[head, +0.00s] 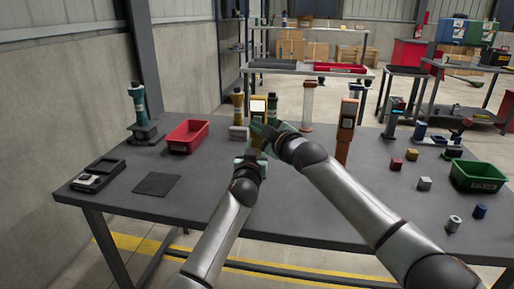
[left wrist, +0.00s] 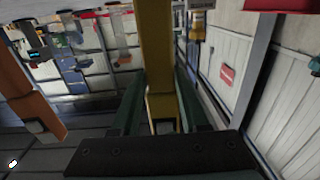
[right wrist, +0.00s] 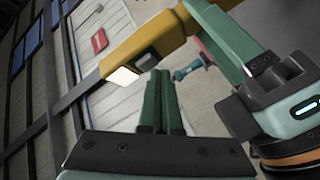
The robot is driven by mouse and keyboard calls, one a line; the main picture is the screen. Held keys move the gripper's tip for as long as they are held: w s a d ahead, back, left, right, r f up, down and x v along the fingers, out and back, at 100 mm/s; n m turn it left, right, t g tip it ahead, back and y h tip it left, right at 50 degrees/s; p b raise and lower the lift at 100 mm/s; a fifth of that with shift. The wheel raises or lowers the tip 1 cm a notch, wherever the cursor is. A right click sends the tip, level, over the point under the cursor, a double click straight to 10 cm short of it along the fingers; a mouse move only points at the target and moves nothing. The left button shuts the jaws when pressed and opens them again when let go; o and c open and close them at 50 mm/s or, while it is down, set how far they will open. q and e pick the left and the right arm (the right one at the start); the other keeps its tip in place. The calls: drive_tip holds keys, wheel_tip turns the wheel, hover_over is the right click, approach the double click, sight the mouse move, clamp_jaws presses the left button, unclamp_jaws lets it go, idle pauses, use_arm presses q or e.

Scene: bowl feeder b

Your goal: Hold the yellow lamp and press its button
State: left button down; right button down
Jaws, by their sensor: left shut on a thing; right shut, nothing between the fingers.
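The yellow lamp (head: 258,117) is raised above the table in the head view, with a pale, bright panel facing me. My left gripper (head: 262,146) is shut on it; in the left wrist view the lamp's yellow body (left wrist: 157,50) stands between the green fingers. In the right wrist view the lamp (right wrist: 168,34) slants across the top, with a dark block that looks like its button (right wrist: 147,59) and a bright end panel. My right gripper (right wrist: 160,100) is shut and empty, its tips just below that block. I cannot tell whether they touch.
A red bin (head: 188,136), a dark mat (head: 157,184) and a black tray (head: 97,174) lie on the left of the table. An orange post (head: 346,132) stands right of my grippers. Small blocks and a green bin (head: 478,176) are at the right.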

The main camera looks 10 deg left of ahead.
use_arm(q)
drive_tip(key=shift+f, duration=0.1)
use_arm(e)
drive_tip(key=shift+s+d+r, duration=0.1)
drive_tip(key=shift+s+d, duration=0.05)
drive_tip(key=shift+s, duration=0.25)
drive_tip(key=s, duration=0.6)
drive_tip(key=shift+d, duration=0.1)
use_arm(q)
drive_tip(key=shift+c, duration=1.7)
unclamp_jaws()
drive_tip(key=shift+r, duration=0.2)
